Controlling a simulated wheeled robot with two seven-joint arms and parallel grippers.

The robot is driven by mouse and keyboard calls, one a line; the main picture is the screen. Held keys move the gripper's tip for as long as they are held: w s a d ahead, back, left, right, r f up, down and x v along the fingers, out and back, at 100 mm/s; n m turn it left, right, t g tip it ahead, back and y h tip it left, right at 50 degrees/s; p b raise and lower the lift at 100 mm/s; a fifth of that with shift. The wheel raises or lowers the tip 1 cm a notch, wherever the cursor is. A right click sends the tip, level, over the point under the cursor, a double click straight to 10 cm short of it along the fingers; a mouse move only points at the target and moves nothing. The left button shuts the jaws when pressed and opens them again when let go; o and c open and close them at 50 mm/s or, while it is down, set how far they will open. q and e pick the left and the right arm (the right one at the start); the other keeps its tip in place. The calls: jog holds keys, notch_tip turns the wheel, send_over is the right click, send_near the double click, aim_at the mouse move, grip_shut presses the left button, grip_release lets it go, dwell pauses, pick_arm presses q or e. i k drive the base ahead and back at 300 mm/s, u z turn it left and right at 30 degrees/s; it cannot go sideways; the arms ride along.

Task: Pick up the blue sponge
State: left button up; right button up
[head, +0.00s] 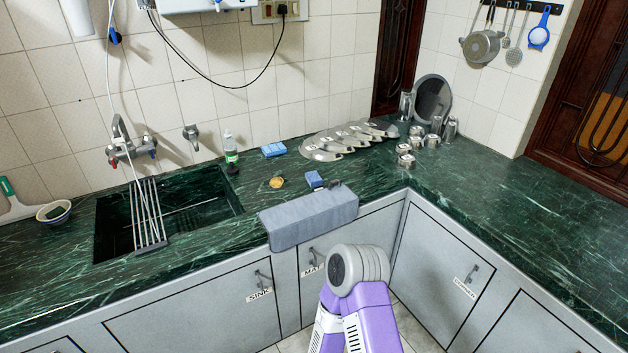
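A small blue sponge (314,179) lies on the green marble counter (225,262), just behind a grey cloth (308,216) that hangs over the counter's front edge. A second blue item (273,149), lighter in colour and block-shaped, lies farther back near the wall. I cannot tell whether it is also a sponge. A purple and grey link of one of my arms rises at the bottom centre, in front of the cabinets. Neither of my grippers can be made out in this view, and nothing is seen holding the sponge.
The sink (185,212) with a metal rack (148,215) is at the left. A round yellow item (276,182) and a green-labelled bottle (230,150) are left of the sponge. Steel plates (345,140) and cups (405,155) stand behind right. The right counter is clear.

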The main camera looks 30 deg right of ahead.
aim_at(314, 179)
jog(key=z, duration=0.55)
jog(key=k, duration=0.65)
jog(key=z, duration=0.85)
jog(key=i, duration=0.7)
jog(key=u, duration=0.6)
jog(key=i, duration=0.5)
jog(key=u, duration=0.65)
